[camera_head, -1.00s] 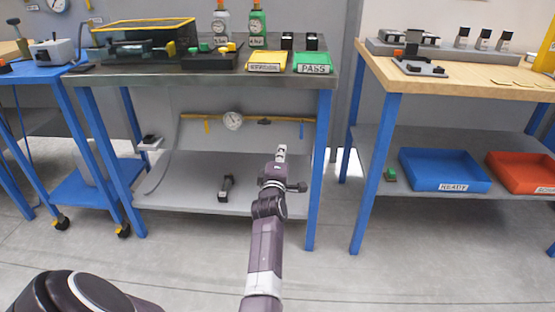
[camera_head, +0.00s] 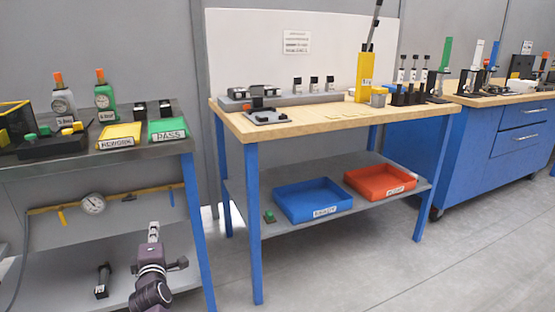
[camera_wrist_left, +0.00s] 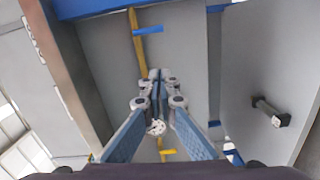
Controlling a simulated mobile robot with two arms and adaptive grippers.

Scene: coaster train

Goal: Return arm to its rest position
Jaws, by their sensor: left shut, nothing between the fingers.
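My left gripper (camera_head: 153,232) shows at the lower left of the head view, pointing away from me, in front of the lower shelf of the metal bench. In the left wrist view its two fingers meet at the tips (camera_wrist_left: 156,76) with nothing between them. It is shut and empty. A black-and-grey part (camera_head: 102,281) lies on the lower shelf to its left, apart from it; it also shows in the left wrist view (camera_wrist_left: 270,112). My right gripper is not in view.
The metal bench (camera_head: 170,149) has a blue leg (camera_head: 197,230) just right of my left gripper. A wooden table (camera_head: 330,112) with blue (camera_head: 312,204) and red bins (camera_head: 380,183) stands right. Floor in front is clear.

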